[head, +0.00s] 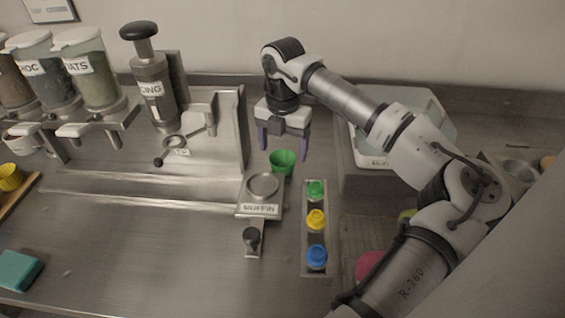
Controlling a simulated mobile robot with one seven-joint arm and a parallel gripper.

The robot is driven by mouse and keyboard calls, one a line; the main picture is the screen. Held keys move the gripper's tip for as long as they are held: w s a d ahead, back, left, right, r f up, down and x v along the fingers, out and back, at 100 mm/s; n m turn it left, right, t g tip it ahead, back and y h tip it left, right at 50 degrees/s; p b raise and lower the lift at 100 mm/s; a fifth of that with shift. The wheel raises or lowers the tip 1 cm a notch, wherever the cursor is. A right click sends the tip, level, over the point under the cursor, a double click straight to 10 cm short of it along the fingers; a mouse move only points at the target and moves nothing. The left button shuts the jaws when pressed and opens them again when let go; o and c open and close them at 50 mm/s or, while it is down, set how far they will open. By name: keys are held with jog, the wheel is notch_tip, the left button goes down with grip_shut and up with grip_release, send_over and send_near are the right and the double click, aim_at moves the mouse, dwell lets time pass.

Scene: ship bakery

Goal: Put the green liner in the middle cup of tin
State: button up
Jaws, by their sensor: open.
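A green cup-shaped liner (282,161) stands just behind the round muffin station, its open top facing up. My gripper (283,150) points down right at it, with its two purple fingers open and spread to the left and right of the liner's rim. I cannot tell whether the fingers touch it. A metal piece with a round hollow (518,168) shows at the far right, partly hidden behind my arm; it may be part of the tin, but I cannot tell its cups apart.
The muffin station (263,208) stands in front of the liner. A narrow tray (308,264) with green, yellow and blue round items is to its right. A scale-like appliance (372,150) stands behind my arm. Dispensers (98,85) line the left back. The front-left counter is mostly clear.

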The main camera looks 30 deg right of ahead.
aim_at(283, 161)
notch_tip(283, 161, down, 5)
jog(key=shift+s+a+r+p, duration=0.1)
jog(key=shift+p, duration=0.85)
jog(key=c, duration=0.7)
